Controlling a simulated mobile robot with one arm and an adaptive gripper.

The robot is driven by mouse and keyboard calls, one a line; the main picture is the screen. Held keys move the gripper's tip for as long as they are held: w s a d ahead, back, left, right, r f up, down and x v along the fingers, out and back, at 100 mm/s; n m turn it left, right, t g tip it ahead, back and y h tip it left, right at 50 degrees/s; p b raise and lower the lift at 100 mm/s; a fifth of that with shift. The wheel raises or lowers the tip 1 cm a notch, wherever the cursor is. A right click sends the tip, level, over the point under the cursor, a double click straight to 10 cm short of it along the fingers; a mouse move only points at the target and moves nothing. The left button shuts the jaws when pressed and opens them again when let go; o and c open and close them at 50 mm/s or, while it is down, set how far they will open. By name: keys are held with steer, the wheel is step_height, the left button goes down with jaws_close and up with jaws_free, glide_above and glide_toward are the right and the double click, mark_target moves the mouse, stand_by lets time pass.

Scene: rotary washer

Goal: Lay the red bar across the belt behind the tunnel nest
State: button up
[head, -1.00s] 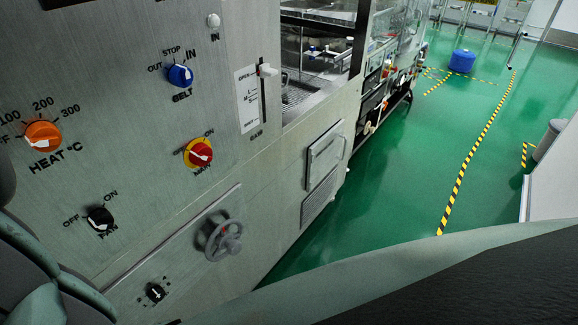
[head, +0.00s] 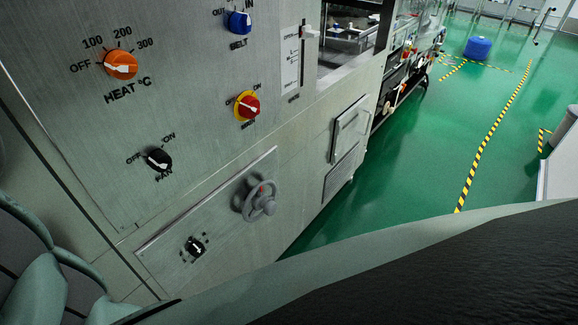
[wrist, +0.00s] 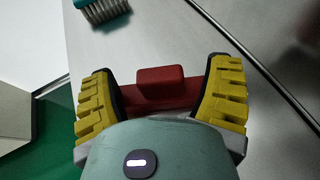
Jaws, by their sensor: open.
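In the wrist view, the red bar (wrist: 160,77) with its raised block lies on or just above a grey metal surface. My gripper (wrist: 160,68) is open, with one yellow-padded finger on each side of the red bar. My gripper's housing hides the near part of the bar, and I cannot tell whether the fingers touch it. The belt and the tunnel nest cannot be made out. My gripper is not in the head view.
A teal-handled brush (wrist: 102,10) lies at the top left of the wrist view. The head view shows a grey control panel (head: 200,150) with knobs and a handwheel (head: 258,200). Open green floor (head: 420,140) lies to the right, with a blue drum (head: 478,47) far off.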

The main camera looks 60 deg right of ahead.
steer(key=shift+w+a, duration=0.1)
steer(key=shift+a, duration=0.1)
steer(key=shift+d+f, duration=0.1)
jaws_close()
stand_by(0.5)
